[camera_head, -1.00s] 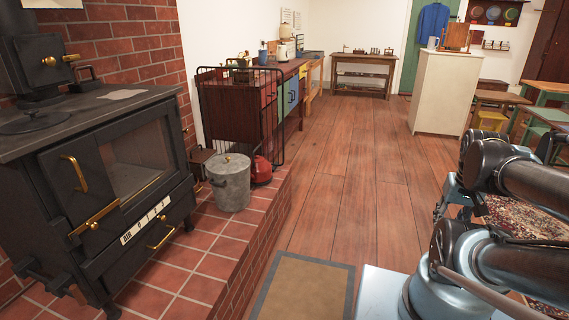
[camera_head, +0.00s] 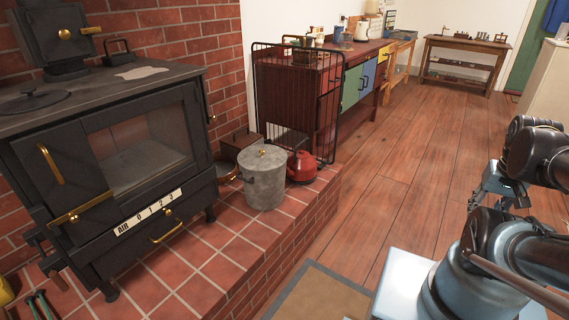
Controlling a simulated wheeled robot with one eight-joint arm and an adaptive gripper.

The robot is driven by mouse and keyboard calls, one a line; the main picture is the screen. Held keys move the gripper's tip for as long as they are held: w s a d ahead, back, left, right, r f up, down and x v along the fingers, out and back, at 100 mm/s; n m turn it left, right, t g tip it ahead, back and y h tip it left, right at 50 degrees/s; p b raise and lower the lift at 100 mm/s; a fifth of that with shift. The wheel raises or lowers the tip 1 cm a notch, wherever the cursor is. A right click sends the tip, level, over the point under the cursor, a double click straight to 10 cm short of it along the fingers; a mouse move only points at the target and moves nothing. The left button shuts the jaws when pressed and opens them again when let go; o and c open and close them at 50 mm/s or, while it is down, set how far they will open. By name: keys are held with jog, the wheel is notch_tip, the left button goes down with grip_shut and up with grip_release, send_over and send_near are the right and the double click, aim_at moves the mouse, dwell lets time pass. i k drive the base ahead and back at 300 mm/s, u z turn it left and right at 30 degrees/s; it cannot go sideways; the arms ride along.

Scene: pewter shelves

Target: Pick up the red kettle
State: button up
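The red kettle (camera_head: 301,168) sits on the raised brick hearth (camera_head: 228,274), close to its far right corner. It is just right of and behind a grey metal bin (camera_head: 264,181) with a lid, which hides part of its left side. A dark handle arches over the kettle. My arm shows at the right edge, folded and well away from the kettle. My gripper is not in the picture.
A black cast-iron stove (camera_head: 112,165) stands on the hearth at left. A black wire guard (camera_head: 330,120) rises behind the kettle, in front of a wooden sideboard (camera_head: 357,85). The wooden floor (camera_head: 412,165) right of the hearth is clear. A mat (camera_head: 318,296) lies in front.

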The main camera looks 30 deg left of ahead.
aim_at(301, 166)
jog(key=u, duration=0.5)
jog(key=i, duration=0.85)
jog(key=u, duration=0.55)
